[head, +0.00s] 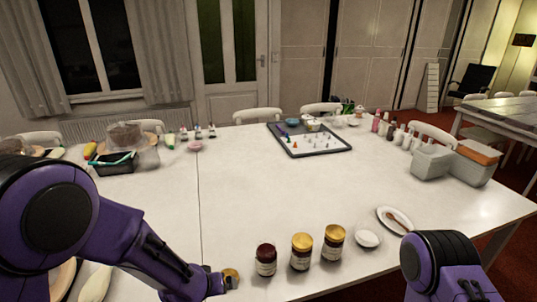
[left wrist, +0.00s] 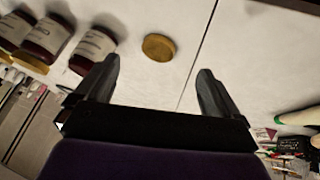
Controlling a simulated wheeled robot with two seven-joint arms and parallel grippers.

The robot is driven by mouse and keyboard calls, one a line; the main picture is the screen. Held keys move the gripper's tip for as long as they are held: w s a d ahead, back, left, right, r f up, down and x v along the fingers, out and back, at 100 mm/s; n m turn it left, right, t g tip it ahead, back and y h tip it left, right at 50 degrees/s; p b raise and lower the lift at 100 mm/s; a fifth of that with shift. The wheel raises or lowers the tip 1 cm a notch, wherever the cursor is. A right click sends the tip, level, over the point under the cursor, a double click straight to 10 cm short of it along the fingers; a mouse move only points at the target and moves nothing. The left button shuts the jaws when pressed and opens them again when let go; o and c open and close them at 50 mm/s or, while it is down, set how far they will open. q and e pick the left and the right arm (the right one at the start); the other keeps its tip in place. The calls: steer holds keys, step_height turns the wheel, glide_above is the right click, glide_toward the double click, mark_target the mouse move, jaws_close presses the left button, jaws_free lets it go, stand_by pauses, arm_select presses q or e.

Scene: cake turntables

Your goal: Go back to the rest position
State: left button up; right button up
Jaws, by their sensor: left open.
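My left gripper (head: 222,284) is low over the front of the white table, left of the jars. In the left wrist view the fingers (left wrist: 158,70) are spread apart with nothing between them. A round gold lid (head: 231,277) lies flat on the table just past the fingertips; it also shows in the left wrist view (left wrist: 158,47), apart from both fingers. A dark jar (head: 266,261) without a gold lid stands right of it, beside two gold-lidded jars (head: 301,253) (head: 333,244). My right arm shows at the lower right; its gripper is out of view.
A small white dish (head: 367,239) and an oval plate (head: 383,214) lie right of the jars. A dark tray (head: 340,148) with small pieces sits at the back, grey boxes (head: 432,163) at the right, a black crate (head: 116,168) at the left. The table's middle is clear.

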arm_select(q)
steer(key=s+a+f+n+t+y+b, duration=0.1)
steer(key=s+a+f+n+y, duration=0.15)
steer(key=s+a+f, duration=0.45)
steer(key=s+a+f+g, duration=0.1)
steer(key=s+a+f, duration=0.2)
steer(key=s, duration=0.4)
steer(key=s+a+f+n+g+y+b, duration=0.1)
steer(key=s+a+f, duration=0.2)
steer(key=s+f, duration=0.2)
steer(key=s+a+f+n+g+y+b, duration=0.1)
steer(key=s+a+f, duration=0.2)
steer(key=s, duration=0.6)
steer(key=shift+s+f+g, duration=0.25)
steer(key=shift+f+g, duration=0.15)
steer(key=shift+f, duration=0.05)
